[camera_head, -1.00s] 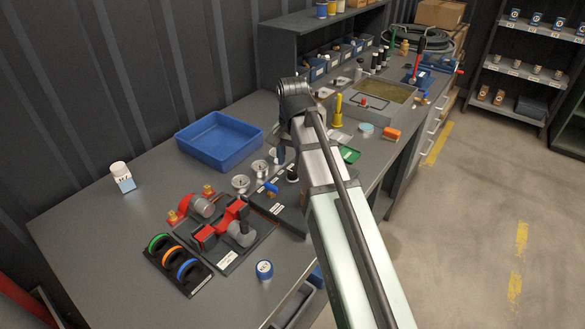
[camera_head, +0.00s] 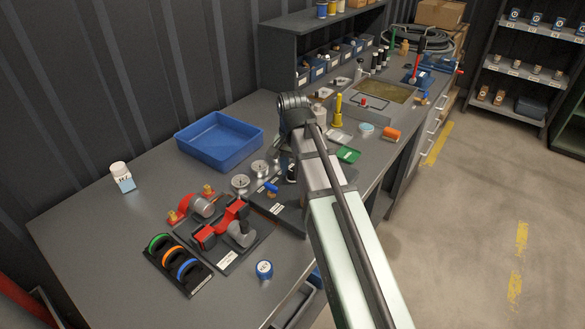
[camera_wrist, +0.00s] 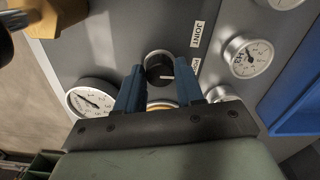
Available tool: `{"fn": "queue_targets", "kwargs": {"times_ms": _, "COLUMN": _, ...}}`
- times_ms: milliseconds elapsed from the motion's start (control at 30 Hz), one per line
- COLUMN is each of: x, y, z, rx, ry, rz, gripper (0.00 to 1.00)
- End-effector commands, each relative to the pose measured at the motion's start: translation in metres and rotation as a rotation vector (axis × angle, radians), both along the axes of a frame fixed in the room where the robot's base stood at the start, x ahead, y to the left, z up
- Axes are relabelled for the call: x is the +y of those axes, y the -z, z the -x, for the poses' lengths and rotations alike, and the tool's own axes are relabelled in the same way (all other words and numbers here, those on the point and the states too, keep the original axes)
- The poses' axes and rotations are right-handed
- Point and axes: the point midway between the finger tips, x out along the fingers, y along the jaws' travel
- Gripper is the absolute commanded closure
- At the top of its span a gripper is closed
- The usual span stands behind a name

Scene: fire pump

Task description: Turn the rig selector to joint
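The rig selector is a round black knob (camera_wrist: 159,68) with a white pointer mark, on a dark panel in the wrist view. The mark points right in that view. A white label reading JOINT (camera_wrist: 198,34) is up and right of the knob. A second label (camera_wrist: 195,66) below it is partly hidden by a finger. My gripper (camera_wrist: 165,76) is open, with one blue finger on each side of the knob. A gap shows beside the knob; I cannot tell any contact.
Gauges surround the knob, one at left (camera_wrist: 90,99) and one at right (camera_wrist: 247,55). A yellow-brown block (camera_wrist: 57,16) is at upper left.

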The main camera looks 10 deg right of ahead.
Motion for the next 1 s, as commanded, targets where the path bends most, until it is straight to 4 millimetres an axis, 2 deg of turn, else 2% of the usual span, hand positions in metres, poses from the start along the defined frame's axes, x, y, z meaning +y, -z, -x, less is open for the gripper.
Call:
{"fn": "queue_targets", "kwargs": {"times_ms": 67, "x": 0.0000, "y": -0.0001, "z": 0.0000, "rx": 0.000, "ry": 0.000, "rz": 0.000, "gripper": 0.71}}
{"fn": "queue_targets", "kwargs": {"times_ms": 333, "x": 0.0000, "y": -0.0001, "z": 0.0000, "rx": 0.000, "ry": 0.000, "rz": 0.000, "gripper": 0.97}}
{"fn": "queue_targets", "kwargs": {"times_ms": 667, "x": 0.0000, "y": -0.0002, "z": 0.0000, "rx": 0.000, "ry": -0.052, "rz": 0.000, "gripper": 0.98}}
{"fn": "queue_targets", "kwargs": {"times_ms": 1000, "x": -0.0001, "y": -0.0002, "z": 0.0000, "rx": 0.000, "ry": -0.292, "rz": 0.000, "gripper": 0.98}}
